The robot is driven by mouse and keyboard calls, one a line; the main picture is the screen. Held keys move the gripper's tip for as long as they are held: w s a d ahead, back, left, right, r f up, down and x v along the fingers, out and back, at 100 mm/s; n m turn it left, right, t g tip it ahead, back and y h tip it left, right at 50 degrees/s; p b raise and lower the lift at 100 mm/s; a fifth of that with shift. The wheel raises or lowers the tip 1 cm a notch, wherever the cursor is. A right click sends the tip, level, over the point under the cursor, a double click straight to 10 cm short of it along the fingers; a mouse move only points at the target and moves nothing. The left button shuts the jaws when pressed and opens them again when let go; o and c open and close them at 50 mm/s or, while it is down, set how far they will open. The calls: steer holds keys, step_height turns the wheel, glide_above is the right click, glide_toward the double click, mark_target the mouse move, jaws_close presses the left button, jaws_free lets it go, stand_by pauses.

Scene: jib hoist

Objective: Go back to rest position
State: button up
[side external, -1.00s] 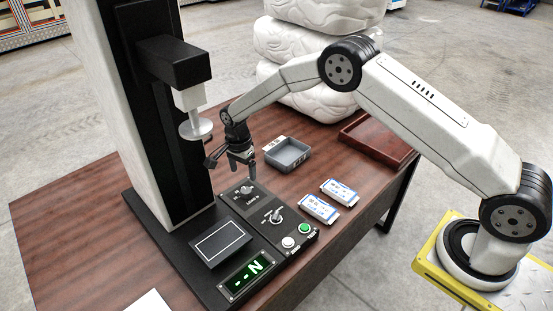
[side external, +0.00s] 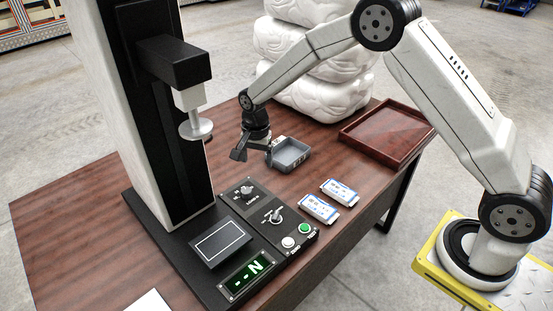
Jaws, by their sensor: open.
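My gripper (side external: 254,153) is open and empty in the side external view. It hangs above the wooden table, in front of the grey tray's left end in the picture and behind the control panel (side external: 262,212). The panel has two knobs, a green button (side external: 305,229) and a white button (side external: 288,242). No contact between my gripper and the panel is visible. The press-like machine (side external: 150,110) with a round plate (side external: 196,130) on its head stands to the left of my gripper.
A grey tray (side external: 291,163) is close to my gripper. A reddish-brown tray (side external: 425,137) lies at the table's right. Two white-and-blue boxes (side external: 340,191) (side external: 319,208) lie beside the panel. White stacked sacks (side external: 325,92) stand behind the table. A lit green display (side external: 247,275) is at the front.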

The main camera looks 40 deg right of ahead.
steer(key=s+d+r+n, duration=0.1)
steer(key=s+n, duration=0.3)
steer(key=s, duration=0.4)
steer(key=s+d+r+n+t, duration=0.1)
steer(key=s+d+r+n, duration=0.1)
steer(key=s+r+n, duration=0.2)
steer(key=s+d+r+n+t, duration=0.1)
steer(key=s+n, duration=0.3)
steer(key=s, duration=0.7)
steer(key=shift+s+d+r, duration=0.3)
steer(key=shift+s+r, duration=0.05)
steer(key=shift+r, duration=0.5)
